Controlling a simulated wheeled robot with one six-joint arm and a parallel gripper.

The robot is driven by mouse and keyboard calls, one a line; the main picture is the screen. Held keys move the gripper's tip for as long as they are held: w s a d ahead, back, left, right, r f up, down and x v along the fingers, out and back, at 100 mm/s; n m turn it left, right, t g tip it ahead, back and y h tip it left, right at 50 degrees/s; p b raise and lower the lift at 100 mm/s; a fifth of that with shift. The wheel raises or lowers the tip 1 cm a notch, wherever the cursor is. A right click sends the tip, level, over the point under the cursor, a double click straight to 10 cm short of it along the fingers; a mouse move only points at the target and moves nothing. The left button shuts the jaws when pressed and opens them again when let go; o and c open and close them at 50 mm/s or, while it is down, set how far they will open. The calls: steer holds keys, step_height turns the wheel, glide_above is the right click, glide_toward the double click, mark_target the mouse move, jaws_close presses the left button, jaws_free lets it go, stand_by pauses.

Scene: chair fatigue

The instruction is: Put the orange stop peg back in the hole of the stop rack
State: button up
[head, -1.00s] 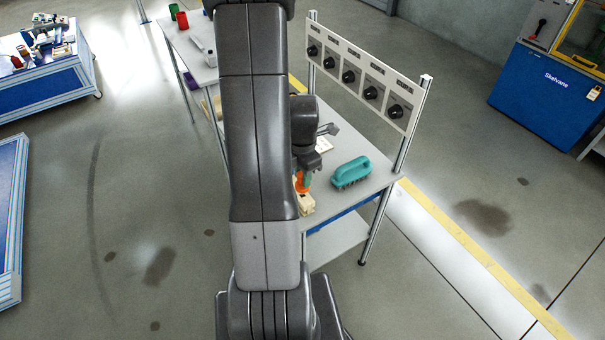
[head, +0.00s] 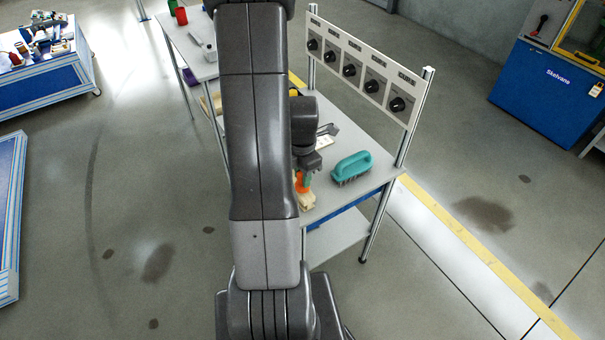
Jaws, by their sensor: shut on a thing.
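The orange stop peg (head: 301,183) shows as a small orange patch at my gripper (head: 302,180), just right of my arm in the head view. My gripper is shut on the peg and points down. The stop rack (head: 306,201) is a pale cream block near the front edge of the bench, directly below the peg. The peg's lower end and the hole are too small and too covered to make out, so I cannot tell whether the peg is in the hole or above it. My arm hides the rack's left side.
A teal brush (head: 352,167) lies on the bench (head: 375,180) right of the gripper. A panel with several black knobs (head: 360,72) stands along the bench's back edge. A grey metal piece and a white card (head: 324,141) lie behind the gripper.

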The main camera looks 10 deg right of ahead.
steer(key=shift+f+b, duration=0.4)
steer(key=shift+f, duration=0.2)
steer(key=o, duration=1)
steer(key=shift+r, duration=0.1)
step_height(320, 180, up, 14)
steer(key=shift+f+p, duration=0.15)
steer(key=shift+p, duration=0.15)
steer(key=shift+f, duration=0.1)
step_height(320, 180, down, 14)
steer(key=shift+r+b, duration=0.25)
steer(key=shift+b, duration=0.05)
steer(key=shift+r+p, duration=0.3)
